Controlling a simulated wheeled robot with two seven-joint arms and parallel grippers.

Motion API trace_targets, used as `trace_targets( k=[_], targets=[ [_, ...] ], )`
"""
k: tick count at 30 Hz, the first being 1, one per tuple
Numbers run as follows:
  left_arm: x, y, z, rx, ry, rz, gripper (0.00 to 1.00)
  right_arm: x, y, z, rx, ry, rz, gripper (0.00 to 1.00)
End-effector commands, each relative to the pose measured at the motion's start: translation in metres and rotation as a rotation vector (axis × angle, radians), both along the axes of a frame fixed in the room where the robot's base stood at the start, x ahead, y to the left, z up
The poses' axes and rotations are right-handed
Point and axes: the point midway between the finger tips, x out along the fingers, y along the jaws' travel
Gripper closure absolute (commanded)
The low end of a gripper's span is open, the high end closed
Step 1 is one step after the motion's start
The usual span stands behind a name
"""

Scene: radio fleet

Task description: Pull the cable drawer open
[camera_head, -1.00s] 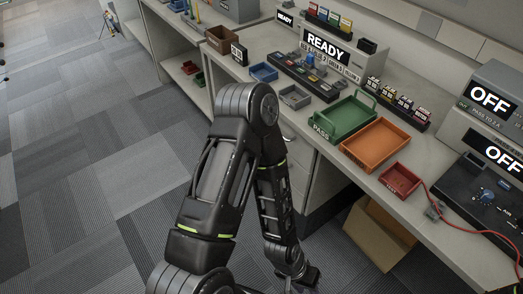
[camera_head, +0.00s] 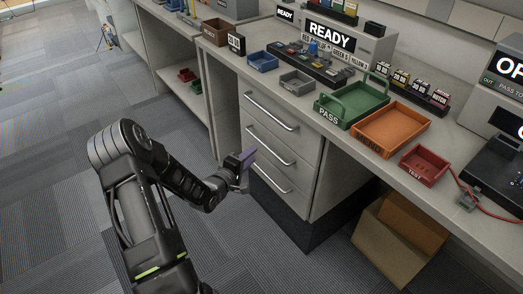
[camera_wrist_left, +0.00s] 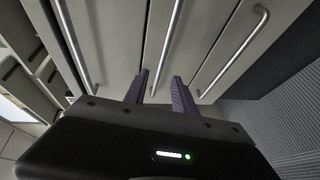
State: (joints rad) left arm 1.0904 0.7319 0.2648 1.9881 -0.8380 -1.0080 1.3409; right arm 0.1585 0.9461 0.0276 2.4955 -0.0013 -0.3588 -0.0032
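A grey drawer unit under the bench has three drawer fronts, each with a bar handle: top (camera_head: 270,111), middle (camera_head: 268,144) and bottom (camera_head: 271,178). All three look closed. I see no label showing which is the cable drawer. My left gripper (camera_head: 246,160) is in front of the unit, near the middle and lower handles. In the left wrist view its two purple fingers (camera_wrist_left: 160,80) are apart and empty. The middle of three handles (camera_wrist_left: 167,45) there runs down toward the gap between them; I cannot tell the distance. My right gripper is out of view.
The bench top above holds a green PASS tray (camera_head: 350,105), an orange tray (camera_head: 391,129), a red tray (camera_head: 424,166) and small blue and grey bins. A cardboard box (camera_head: 400,240) stands on the floor right of the drawers. The carpet before the drawers is clear.

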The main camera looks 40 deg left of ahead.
Motion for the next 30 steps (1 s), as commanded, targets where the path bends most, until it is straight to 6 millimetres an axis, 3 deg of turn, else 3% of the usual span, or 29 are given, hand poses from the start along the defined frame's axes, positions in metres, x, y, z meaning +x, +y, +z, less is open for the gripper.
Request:
trace_targets(
  k=[8,21,30],
  targets=[
    [0.008,0.0,-0.003,-0.001,0.004,-0.001,0.68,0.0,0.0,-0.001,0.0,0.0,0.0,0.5],
    [0.068,0.005,-0.015,0.0,0.003,-0.002,0.68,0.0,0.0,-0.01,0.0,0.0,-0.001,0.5],
    [0.076,0.007,-0.016,-0.001,0.005,-0.001,0.68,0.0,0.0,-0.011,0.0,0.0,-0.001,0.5]
  ],
)
